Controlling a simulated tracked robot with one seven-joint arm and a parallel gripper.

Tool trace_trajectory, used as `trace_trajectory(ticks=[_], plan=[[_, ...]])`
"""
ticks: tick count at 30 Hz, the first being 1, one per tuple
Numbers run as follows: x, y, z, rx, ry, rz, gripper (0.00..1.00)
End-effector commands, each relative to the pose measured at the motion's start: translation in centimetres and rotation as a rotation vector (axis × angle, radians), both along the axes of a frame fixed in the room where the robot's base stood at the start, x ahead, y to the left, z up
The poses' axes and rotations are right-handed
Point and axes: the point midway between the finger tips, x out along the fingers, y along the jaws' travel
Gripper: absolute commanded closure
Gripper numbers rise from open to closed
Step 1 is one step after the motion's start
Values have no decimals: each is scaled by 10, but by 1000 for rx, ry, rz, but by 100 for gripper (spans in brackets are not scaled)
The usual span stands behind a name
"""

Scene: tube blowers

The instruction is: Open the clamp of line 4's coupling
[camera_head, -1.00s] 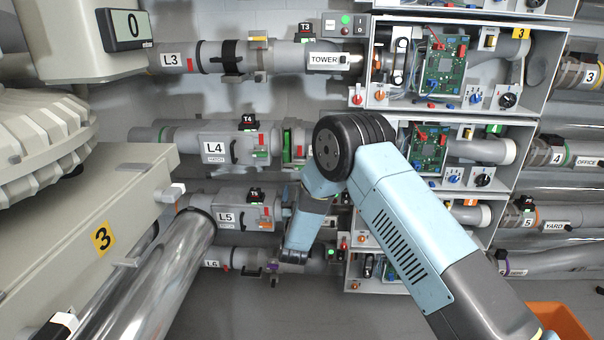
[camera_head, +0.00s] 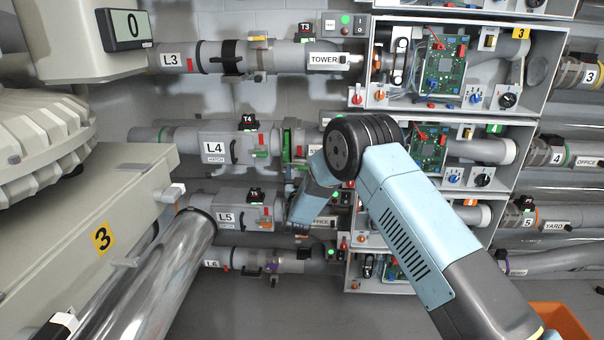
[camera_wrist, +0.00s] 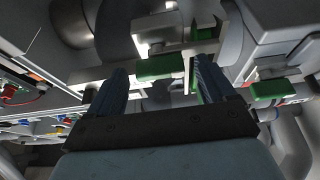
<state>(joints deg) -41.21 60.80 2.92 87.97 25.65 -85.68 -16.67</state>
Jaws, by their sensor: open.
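Line 4's pipe carries a box labelled L4 (camera_head: 214,148) with a black T4 tag (camera_head: 248,122) on top. To its right is the coupling with a green band (camera_head: 288,138); my arm hides part of this area. In the wrist view, my gripper (camera_wrist: 160,74) is open, with its two dark fingers pointing at grey parts with green pieces. A green block (camera_wrist: 160,67) shows between the fingertips, apparently untouched. Another green piece (camera_wrist: 205,34) is just beyond the right finger. I cannot tell which piece is the clamp's lever. My fingers are hidden in the head view.
An open box with a circuit board (camera_head: 430,148) and knobs stands right of the coupling. Line 3 (camera_head: 172,60) runs above and line 5 (camera_head: 226,218) below. A large grey housing (camera_head: 110,200) fills the left. An orange bin (camera_head: 560,318) is at the lower right.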

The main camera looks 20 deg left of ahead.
Motion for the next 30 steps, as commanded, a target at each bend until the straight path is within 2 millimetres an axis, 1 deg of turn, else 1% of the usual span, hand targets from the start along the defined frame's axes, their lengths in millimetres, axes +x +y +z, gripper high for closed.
trace_trajectory(ticks=[1, 2, 25, 26, 30], plan=[[0, 0, 0, 0, 0, 0, 20], [0, 0, 0, 0, 0, 0, 23], [0, 0, 0, 0, 0, -1, 96], [0, -5, 0, -1, 0, -1, 97], [1, -3, 0, -7, -3, -3, 98]])
